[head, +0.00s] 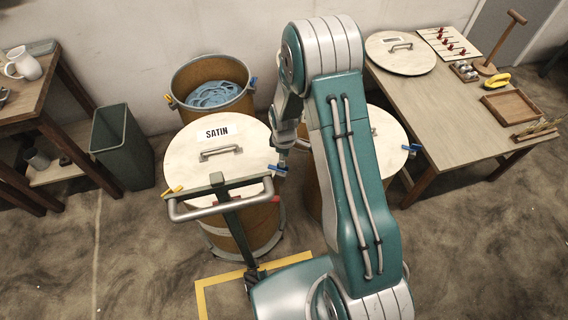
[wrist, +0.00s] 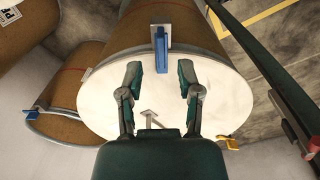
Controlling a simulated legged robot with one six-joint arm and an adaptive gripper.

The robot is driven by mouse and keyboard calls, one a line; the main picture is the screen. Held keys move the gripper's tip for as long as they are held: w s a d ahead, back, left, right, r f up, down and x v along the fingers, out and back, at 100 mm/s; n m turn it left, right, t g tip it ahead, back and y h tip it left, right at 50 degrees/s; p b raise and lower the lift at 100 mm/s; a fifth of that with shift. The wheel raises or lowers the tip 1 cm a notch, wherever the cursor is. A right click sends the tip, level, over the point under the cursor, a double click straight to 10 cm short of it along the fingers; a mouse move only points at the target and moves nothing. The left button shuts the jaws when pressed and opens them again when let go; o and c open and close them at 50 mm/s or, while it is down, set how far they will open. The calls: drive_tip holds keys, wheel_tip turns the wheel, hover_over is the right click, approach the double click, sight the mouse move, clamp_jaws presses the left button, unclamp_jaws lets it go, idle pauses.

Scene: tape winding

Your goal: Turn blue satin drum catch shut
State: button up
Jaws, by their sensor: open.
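The satin drum (head: 245,228) stands upright in the head view, with a pale round lid (head: 190,160) labelled SATIN. Its blue catch (head: 278,169) sits at the lid's right edge. In the wrist view this blue catch (wrist: 161,52) crosses the rim, just beyond my fingertips and roughly centred between them. A yellow catch (head: 173,190) is at the rim's left side; it also shows in the wrist view (wrist: 229,143). My gripper (wrist: 159,68) is open and empty over the lid. In the head view my arm partly hides it. I cannot tell whether the fingers touch the catch.
An open drum (head: 180,82) with blue cloth stands behind, and a lidded drum (head: 388,135) stands right, partly behind my arm. A metal push handle (head: 220,211) rises before the satin drum. A grey bin (head: 122,146) is left; a worktable (head: 440,110) is right.

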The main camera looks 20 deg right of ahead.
wheel_tip(320, 180, up, 7)
idle(0.7)
drive_tip(key=s+r+m+t, duration=0.1)
drive_tip(key=s+r+m, duration=0.25)
drive_tip(key=r, duration=0.65)
drive_tip(key=s+r+m+t, duration=0.2)
drive_tip(key=s+r, duration=0.2)
drive_tip(key=r, duration=0.6)
drive_tip(key=s+r+m+t, duration=0.1)
drive_tip(key=s+r+m, duration=0.2)
drive_tip(key=s+r, duration=0.2)
drive_tip(key=s+r+m+t, duration=0.1)
drive_tip(key=s+r+m, duration=0.2)
drive_tip(key=s, duration=0.8)
drive_tip(key=shift+r+t, duration=0.3)
drive_tip(key=shift+r, duration=0.7)
drive_tip(key=shift+d, duration=0.1)
